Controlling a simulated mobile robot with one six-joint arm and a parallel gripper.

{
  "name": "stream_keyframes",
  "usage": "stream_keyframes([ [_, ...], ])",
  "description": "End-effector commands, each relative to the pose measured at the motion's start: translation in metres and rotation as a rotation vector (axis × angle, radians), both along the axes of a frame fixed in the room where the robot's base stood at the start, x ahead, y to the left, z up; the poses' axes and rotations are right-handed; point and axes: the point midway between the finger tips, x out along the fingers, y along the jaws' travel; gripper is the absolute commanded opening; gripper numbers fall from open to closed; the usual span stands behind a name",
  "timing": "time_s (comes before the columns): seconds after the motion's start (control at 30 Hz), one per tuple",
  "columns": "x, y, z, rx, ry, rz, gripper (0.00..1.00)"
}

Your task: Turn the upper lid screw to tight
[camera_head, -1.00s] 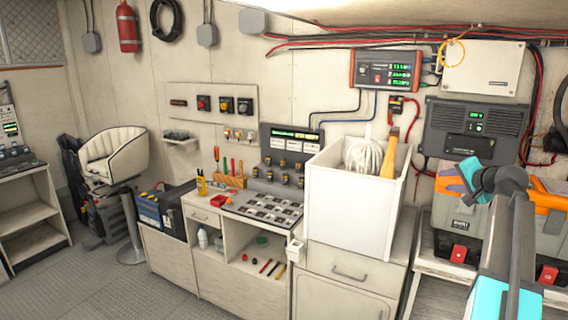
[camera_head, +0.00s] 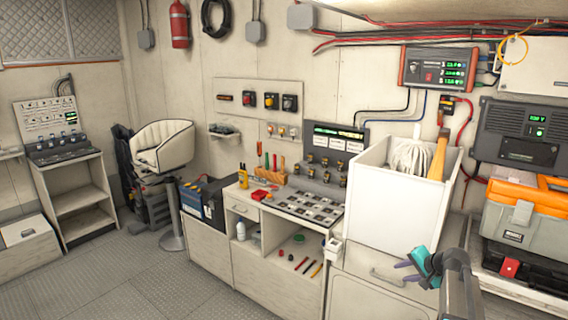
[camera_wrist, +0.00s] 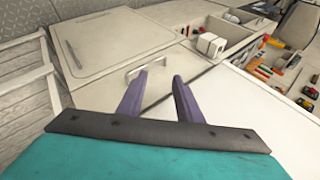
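I cannot make out a lid screw in either view. A pale wall box (camera_head: 540,65) at the upper right of the head view is cut off by the picture edge, and no screws can be told on it. My gripper (camera_head: 408,272) is low at the right in the head view, in front of the drawer cabinet below the white bin. In the wrist view my gripper (camera_wrist: 159,80) shows two purple fingers apart with nothing between them. A drawer handle (camera_wrist: 147,68) lies beyond the fingertips.
A tall white bin (camera_head: 390,205) holds a mop head and a wooden handle. A workbench with a switch panel (camera_head: 300,206) is in the middle. The floor (camera_head: 160,285) at the left is clear.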

Motion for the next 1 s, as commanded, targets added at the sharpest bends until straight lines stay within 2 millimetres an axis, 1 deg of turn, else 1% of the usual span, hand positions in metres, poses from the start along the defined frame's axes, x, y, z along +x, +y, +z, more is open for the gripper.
stream_keyframes([
  [0.03, -0.005, 0.016, -0.022, 0.002, 0.026, 0.021, 0.32],
  [0.1, -0.010, 0.036, -0.047, 0.003, 0.059, 0.048, 0.32],
  [0.27, -0.029, 0.079, -0.104, 0.002, 0.139, 0.114, 0.32],
  [0.3, -0.034, 0.090, -0.118, 0.002, 0.159, 0.130, 0.32],
  [0.47, -0.061, 0.131, -0.171, -0.007, 0.238, 0.199, 0.32],
  [0.5, -0.068, 0.141, -0.184, -0.010, 0.258, 0.217, 0.32],
  [0.57, -0.080, 0.155, -0.203, -0.014, 0.287, 0.242, 0.32],
  [0.6, -0.089, 0.165, -0.215, -0.016, 0.307, 0.260, 0.32],
  [0.77, -0.127, 0.200, -0.262, -0.031, 0.388, 0.333, 0.32],
  [0.8, -0.137, 0.208, -0.273, -0.036, 0.409, 0.351, 0.32],
  [0.87, -0.153, 0.219, -0.289, -0.043, 0.439, 0.379, 0.32],
  [1.0, -0.192, 0.244, -0.325, -0.062, 0.509, 0.446, 0.32],
])
